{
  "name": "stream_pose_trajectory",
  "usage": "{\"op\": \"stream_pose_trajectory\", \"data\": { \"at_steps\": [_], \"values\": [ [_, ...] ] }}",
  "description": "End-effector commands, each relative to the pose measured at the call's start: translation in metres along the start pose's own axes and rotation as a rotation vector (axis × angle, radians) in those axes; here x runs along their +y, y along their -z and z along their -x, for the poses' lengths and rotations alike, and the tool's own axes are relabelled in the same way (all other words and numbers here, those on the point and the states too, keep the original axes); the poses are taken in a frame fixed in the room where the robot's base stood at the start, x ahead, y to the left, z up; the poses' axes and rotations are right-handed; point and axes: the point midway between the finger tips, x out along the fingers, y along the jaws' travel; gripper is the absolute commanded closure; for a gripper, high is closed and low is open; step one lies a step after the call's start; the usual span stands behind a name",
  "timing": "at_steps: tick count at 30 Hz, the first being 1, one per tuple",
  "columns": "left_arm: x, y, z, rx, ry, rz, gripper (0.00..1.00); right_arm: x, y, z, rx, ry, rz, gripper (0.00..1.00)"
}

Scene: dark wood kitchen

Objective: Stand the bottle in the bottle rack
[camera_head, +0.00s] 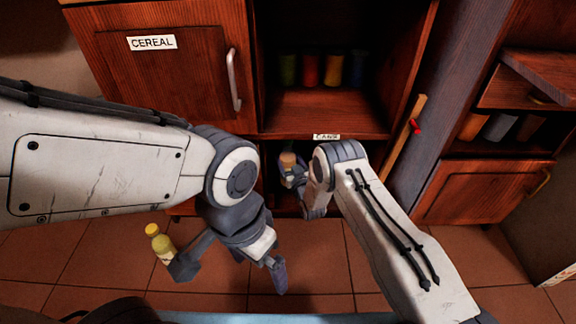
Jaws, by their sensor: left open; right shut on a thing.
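My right gripper (291,172) is at the mouth of the dark lower cabinet compartment (274,196). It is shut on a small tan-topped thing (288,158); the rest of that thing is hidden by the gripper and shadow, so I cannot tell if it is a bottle. My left gripper (231,270) is open, its fingers wide apart, low over the floor. A yellow-capped bottle (160,243) with pale yellow contents and a light label shows tilted beside its left finger, which hides its lower end. I cannot make out a bottle rack; the compartment is too dark.
Above the compartment, a shelf (318,112) holds several coloured containers (310,69). A door labelled CEREAL (152,85) is at left. A wooden edge with a red piece (407,138) stands right of the opening. Tiled floor (330,262) is clear in front.

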Motion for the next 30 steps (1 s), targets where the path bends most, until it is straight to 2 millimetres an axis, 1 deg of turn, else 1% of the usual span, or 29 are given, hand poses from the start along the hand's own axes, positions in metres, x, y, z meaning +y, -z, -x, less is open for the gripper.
{"op": "stream_pose_trajectory", "data": {
  "at_steps": [1,2,4,13,17,18,19,20,26,29,30],
  "values": [
    [-0.001,-0.001,-0.014,0.000,0.000,0.000,0.00,0.000,-0.015,0.000,0.003,0.000,0.000,1.00],
    [-0.001,-0.001,-0.018,0.000,0.000,0.000,0.00,0.000,-0.021,0.000,0.003,0.000,0.000,1.00],
    [-0.002,-0.001,-0.024,0.000,0.000,0.000,0.00,0.001,-0.021,-0.003,0.006,0.000,0.000,1.00],
    [-0.002,-0.001,-0.023,0.000,0.000,0.000,0.00,0.001,-0.018,-0.004,0.004,0.000,0.000,1.00],
    [-0.002,-0.002,-0.027,0.000,0.000,0.000,0.00,0.001,-0.023,-0.004,0.004,0.000,0.000,1.00],
    [-0.002,-0.001,-0.026,0.000,0.000,0.000,0.00,0.001,-0.024,-0.004,-0.001,0.000,0.000,0.16],
    [-0.002,-0.001,-0.026,0.000,0.000,0.000,0.00,0.001,-0.023,-0.003,-0.001,0.000,0.000,0.05],
    [-0.002,-0.001,-0.025,0.000,0.000,0.000,0.00,0.001,-0.023,-0.003,-0.001,0.000,0.000,0.00],
    [-0.002,-0.001,-0.025,0.000,0.000,0.000,0.00,0.001,-0.023,-0.003,-0.001,0.000,0.000,0.00],
    [-0.002,-0.001,-0.021,0.000,0.000,0.000,0.00,0.001,-0.018,-0.004,-0.001,0.000,0.000,0.00],
    [-0.001,-0.001,-0.018,0.000,0.000,0.000,0.00,0.001,-0.018,0.001,-0.003,0.000,0.000,0.00]
  ]
}}
